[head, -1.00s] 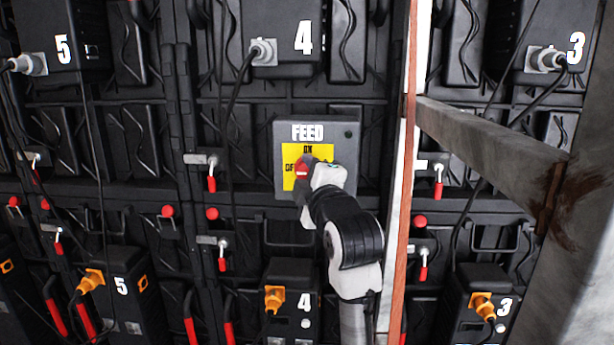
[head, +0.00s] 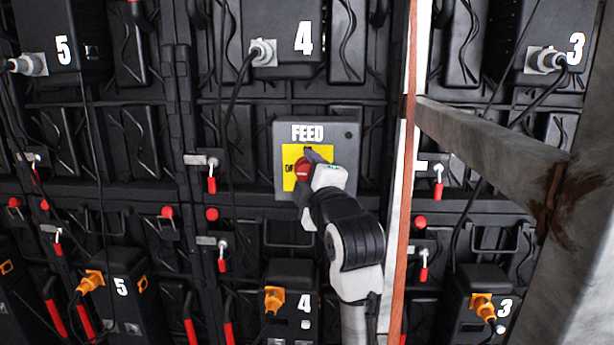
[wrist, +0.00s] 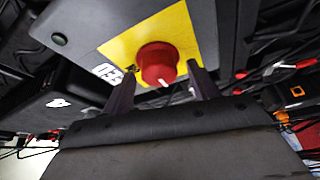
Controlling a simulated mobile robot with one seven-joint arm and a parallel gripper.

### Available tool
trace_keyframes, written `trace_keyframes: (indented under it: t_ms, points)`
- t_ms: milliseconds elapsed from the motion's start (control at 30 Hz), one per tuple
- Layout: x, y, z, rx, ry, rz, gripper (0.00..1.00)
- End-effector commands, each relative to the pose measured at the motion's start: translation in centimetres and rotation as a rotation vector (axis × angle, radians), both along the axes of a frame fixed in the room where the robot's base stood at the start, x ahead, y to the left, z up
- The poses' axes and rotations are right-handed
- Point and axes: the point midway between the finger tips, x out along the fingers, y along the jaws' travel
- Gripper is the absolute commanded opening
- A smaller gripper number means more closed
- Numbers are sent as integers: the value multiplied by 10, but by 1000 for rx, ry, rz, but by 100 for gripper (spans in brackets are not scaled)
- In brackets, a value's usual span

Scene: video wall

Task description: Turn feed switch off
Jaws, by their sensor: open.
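The feed switch is a round red knob (head: 302,168) on a yellow plate (head: 288,184) on the grey FEED box (head: 341,119). In the wrist view the knob (wrist: 155,62) has a short white mark on its lower edge. My gripper (wrist: 160,72) is open, one finger on each side of the knob, with gaps showing and no clear contact. In the head view my gripper (head: 313,160) covers the right part of the knob and plate and much of the lettering. A small lamp (head: 348,134) on the box looks dark.
A wooden edge (head: 400,200) and pale upright stand just right of my arm, with a grey beam (head: 490,145) running off right. Black panels with cables, red-tipped levers (head: 212,184) and numbered boxes (head: 290,290) surround the FEED box.

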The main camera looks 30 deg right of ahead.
Motion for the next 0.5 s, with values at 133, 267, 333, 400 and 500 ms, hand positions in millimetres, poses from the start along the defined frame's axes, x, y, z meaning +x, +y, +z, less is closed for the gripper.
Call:
trace_keyframes:
  t_ms: [133, 267, 333, 400, 500]
  points:
    - [-21, 4, -4, 0, -3, -4, 60]
    - [-49, 12, -7, -2, -3, -4, 60]
    - [-65, 16, -8, -1, -3, -4, 60]
    - [-80, 21, -10, -2, -2, -5, 60]
    - [-99, 26, -11, -2, -2, -4, 60]
